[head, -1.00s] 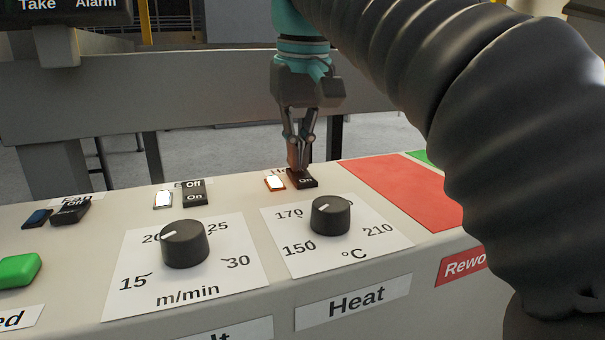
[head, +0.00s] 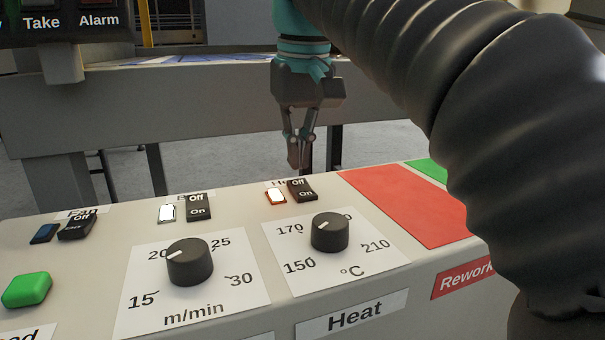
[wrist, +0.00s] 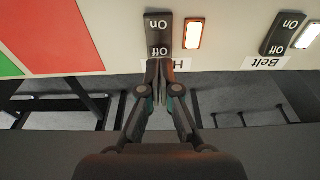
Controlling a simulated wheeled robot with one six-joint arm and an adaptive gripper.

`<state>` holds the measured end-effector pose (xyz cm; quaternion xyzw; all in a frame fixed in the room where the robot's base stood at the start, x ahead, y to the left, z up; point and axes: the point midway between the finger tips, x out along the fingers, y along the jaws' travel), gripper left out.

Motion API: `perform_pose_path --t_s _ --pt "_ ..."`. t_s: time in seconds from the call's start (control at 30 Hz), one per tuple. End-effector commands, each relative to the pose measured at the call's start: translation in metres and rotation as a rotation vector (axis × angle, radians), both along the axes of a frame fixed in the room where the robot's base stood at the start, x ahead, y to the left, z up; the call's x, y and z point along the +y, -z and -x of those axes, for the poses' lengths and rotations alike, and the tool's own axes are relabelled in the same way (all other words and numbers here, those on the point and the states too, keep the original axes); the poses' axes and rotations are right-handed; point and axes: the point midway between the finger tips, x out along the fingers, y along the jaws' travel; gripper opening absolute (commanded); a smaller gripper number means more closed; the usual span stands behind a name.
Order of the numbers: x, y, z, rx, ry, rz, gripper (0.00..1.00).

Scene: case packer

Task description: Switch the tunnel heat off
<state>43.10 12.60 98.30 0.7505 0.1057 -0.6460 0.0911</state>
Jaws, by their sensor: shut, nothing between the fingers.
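The Heat rocker switch (head: 302,190) is black, with Off on its far half and On on its near half. It also shows in the wrist view (wrist: 159,35). I cannot tell for sure which half is pressed down. The orange-rimmed lamp (head: 275,196) beside it looks lit, and it glows pale in the wrist view (wrist: 194,33). My gripper (head: 294,165) is shut and empty, just above and behind the Off end. In the wrist view its fingertips (wrist: 160,66) overlap the Heat label and partly hide it.
The Belt switch (head: 199,206) with a lit white lamp (head: 167,213) and the Fan switch (head: 77,225) with a dark blue lamp stand to the left. The Heat dial (head: 330,232) and speed dial (head: 190,262) are nearer. A red panel area (head: 405,200) lies right.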

Motion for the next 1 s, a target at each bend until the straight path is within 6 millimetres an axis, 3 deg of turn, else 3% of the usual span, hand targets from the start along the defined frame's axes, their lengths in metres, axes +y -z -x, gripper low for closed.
perform_pose_path --t_s 0.6,1.0 --pt "0.000 -0.041 -0.001 -0.002 0.000 -0.001 0.00" --pt "0.000 -0.044 0.000 -0.001 0.000 0.000 0.00"
